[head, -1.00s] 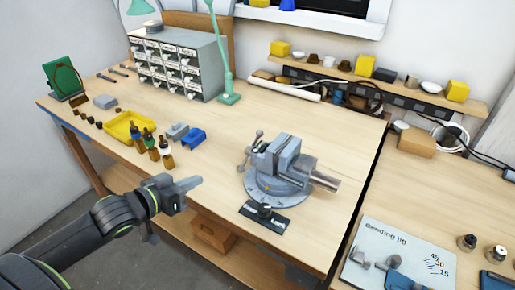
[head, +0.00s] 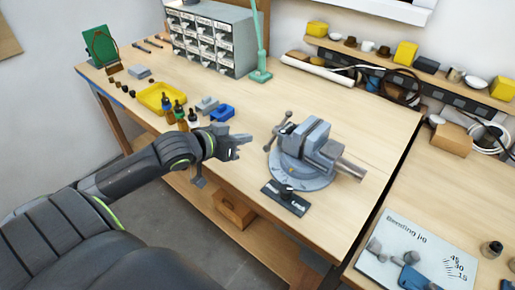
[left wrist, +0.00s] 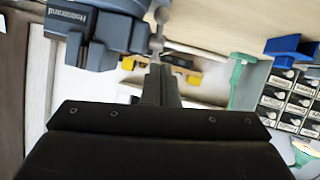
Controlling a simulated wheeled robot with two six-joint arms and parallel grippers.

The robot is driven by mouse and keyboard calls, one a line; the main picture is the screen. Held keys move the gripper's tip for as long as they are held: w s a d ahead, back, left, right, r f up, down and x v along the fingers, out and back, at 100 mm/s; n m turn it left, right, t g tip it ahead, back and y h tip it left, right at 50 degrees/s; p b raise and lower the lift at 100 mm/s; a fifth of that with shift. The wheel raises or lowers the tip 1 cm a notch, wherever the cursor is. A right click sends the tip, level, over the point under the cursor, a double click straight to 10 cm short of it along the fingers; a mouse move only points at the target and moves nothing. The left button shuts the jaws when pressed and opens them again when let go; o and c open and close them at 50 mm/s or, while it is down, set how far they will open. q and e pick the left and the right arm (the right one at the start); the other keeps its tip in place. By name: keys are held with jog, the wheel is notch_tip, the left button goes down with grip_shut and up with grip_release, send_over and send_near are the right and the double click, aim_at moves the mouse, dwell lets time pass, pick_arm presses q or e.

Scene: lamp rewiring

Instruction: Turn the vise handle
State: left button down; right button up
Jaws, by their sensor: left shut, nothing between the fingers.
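The grey vise (head: 312,143) stands on its round base on the workbench. Its handle (head: 279,132), a thin bar with ball ends, sits on the vise's left side. In the left wrist view, the vise (left wrist: 97,32) is at the top left, and the handle (left wrist: 158,28) is at the top middle, just beyond my fingertips. My left gripper (head: 244,147) is shut and empty, a little left of the handle. It also shows in the left wrist view (left wrist: 159,72). Whether the fingertips touch the handle I cannot tell. My right gripper is not in view.
A black plate with a knob (head: 285,198) lies in front of the vise. Small bottles (head: 181,112), a yellow tray (head: 160,97) and a blue bin (head: 222,113) are behind my left arm. A drawer cabinet (head: 210,40) stands at the back. Bare bench lies right of the vise.

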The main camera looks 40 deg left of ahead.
aim_at(260, 162)
pick_arm(q)
jog(key=w+f, duration=0.1)
jog(key=w, duration=0.1)
jog(key=w+d+f, duration=0.1)
jog(key=f, duration=0.1)
jog(key=shift+w+d+f, duration=0.15)
jog(key=shift+w+d, duration=0.05)
jog(key=shift+w, duration=0.2)
jog(key=shift+w+d+f, duration=0.15)
jog(key=shift+w+f, duration=0.1)
jog(key=shift+f, duration=0.55)
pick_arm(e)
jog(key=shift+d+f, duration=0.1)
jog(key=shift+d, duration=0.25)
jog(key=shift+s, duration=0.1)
